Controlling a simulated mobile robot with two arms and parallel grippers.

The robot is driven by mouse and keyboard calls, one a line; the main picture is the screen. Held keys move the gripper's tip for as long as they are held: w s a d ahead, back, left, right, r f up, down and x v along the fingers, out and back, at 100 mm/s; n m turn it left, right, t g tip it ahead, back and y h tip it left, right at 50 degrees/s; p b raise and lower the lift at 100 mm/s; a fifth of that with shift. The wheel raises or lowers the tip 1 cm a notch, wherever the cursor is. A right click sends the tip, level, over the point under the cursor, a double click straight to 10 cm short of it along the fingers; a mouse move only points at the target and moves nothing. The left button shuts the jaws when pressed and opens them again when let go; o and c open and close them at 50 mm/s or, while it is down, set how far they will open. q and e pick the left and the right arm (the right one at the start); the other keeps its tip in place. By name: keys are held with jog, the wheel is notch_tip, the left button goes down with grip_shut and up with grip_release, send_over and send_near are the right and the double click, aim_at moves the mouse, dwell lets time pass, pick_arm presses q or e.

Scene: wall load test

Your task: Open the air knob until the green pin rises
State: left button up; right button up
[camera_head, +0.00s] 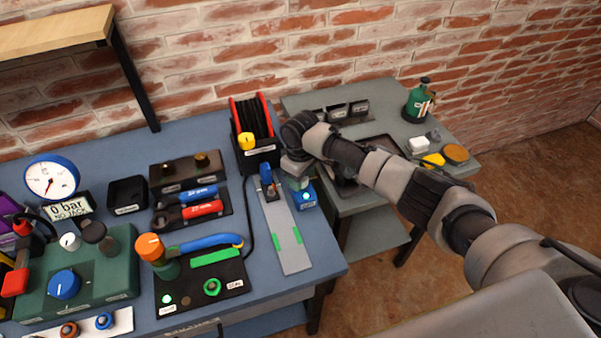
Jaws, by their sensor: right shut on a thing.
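My right gripper (297,172) points down over a small blue box (305,197) at the bench's right end. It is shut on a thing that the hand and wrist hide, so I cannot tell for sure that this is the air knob. The blue box has a small pale light on its front. I cannot make out a green pin. A blue knob (64,284) sits on the green case at the left. A round gauge (51,178) stands behind it, above a display (67,207) reading 0 bar. My left gripper is not in view.
A grey plate (287,238) with green marks lies left of the blue box. A hose reel (253,130) with a yellow knob (245,141) stands behind. A blue-handled lever (207,242) is on a black panel. My right arm crosses the grey side table (388,128).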

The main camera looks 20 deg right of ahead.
jog(key=shift+n, duration=0.6)
jog(key=o, duration=0.9)
jog(key=shift+o, duration=0.2)
jog(key=shift+r, duration=0.1)
notch_tip(320, 180, up, 11)
jog(key=shift+f, duration=0.2)
